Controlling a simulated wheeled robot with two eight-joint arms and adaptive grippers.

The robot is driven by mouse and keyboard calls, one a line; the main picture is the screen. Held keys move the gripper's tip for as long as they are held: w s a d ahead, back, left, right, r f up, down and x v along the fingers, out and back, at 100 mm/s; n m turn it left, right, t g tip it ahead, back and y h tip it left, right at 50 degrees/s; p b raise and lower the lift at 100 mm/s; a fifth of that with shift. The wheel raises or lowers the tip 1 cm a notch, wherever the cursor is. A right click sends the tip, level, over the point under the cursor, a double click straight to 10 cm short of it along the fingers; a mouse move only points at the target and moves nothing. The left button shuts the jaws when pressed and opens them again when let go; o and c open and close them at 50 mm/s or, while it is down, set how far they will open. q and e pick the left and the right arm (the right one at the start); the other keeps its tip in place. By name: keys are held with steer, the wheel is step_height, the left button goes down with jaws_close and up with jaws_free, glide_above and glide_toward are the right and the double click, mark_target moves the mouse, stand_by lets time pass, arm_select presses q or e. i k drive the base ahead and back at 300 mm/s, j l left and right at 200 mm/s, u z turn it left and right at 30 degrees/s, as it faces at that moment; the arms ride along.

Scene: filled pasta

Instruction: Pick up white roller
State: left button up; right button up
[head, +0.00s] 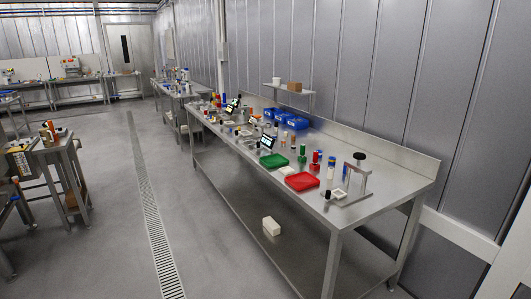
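No gripper of mine shows in the head view. I cannot pick out a white roller with certainty. Several small upright cylinders stand on the long steel table (385,199), among them a pale one with a blue part (331,171) near the right end. They are too small to tell apart.
The table also holds a red tray (302,181), a green tray (273,161), blue bins (297,124) at the back and a metal press (357,178). A white block (271,226) lies on the lower shelf. Floor with a drain (150,215) is clear left of it.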

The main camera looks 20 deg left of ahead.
mark_target(330, 171)
steer(key=i+j+z, duration=0.15)
steer(key=z, duration=0.75)
steer(key=i+j+z, duration=0.2)
steer(key=j+z, duration=0.15)
steer(key=j, duration=0.2)
steer(key=i+j+z, duration=0.1)
steer(key=j+z, duration=0.2)
steer(key=j, duration=0.3)
steer(key=j+z, duration=0.35)
steer(key=j, duration=0.25)
